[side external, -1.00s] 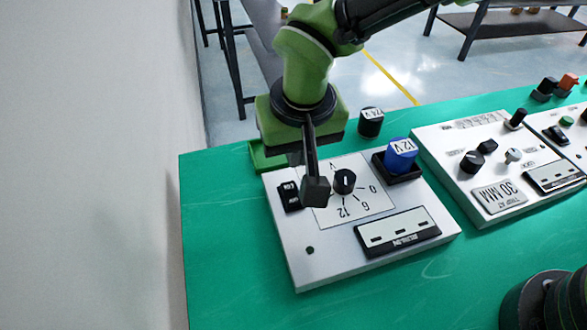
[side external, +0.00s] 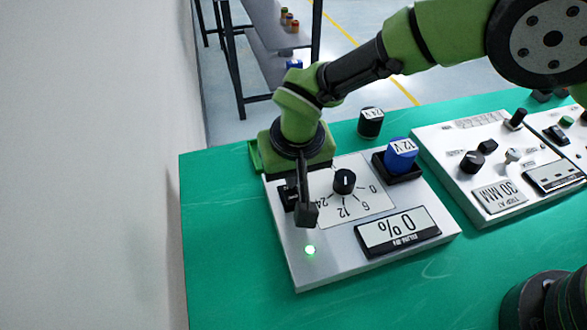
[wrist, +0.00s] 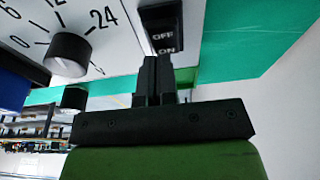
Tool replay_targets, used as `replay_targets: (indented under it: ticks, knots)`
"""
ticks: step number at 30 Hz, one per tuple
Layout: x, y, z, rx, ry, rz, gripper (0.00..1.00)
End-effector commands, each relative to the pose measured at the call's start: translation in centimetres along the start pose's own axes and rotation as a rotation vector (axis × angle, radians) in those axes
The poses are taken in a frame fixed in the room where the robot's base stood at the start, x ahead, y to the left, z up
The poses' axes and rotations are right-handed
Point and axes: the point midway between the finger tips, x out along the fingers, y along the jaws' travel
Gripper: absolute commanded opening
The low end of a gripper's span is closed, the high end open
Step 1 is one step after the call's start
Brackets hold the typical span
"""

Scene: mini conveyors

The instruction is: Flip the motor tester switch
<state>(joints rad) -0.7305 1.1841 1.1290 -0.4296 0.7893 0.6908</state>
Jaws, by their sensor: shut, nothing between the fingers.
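The motor tester (side external: 350,270) is a white panel on the green table. Its black rocker switch (side external: 288,194) is at the left side, partly covered by my gripper in the side view. In the wrist view the switch (wrist: 163,28) shows OFF and ON labels. My gripper (side external: 307,214) is shut and empty, its fingertips at the switch in the wrist view (wrist: 155,62); I cannot tell if they touch it. A green light (side external: 310,250) is lit on the panel, and the display (side external: 399,231) reads 0%.
A black knob (side external: 344,181) with a numbered dial is right of my gripper. A blue 12V block (side external: 400,155) sits in a black socket on the panel, and a black 24V block (side external: 370,122) stands behind. Another white panel (side external: 480,150) is at the right.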

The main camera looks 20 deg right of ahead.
Motion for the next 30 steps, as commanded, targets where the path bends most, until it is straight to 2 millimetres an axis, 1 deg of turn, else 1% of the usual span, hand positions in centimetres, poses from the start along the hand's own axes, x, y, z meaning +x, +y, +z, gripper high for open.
replay_targets:
  ticks: [5,15,26,30]
  knots:
    - [0.1,0.1,0.3,-0.002,-0.006,0.004,0.00]
    - [-0.7,0.1,1.4,-0.003,-0.005,0.004,0.00]
    - [-0.8,0.1,1.5,-0.002,-0.004,0.003,0.00]
    - [-1.6,0.0,1.4,-0.002,-0.002,0.001,0.00]
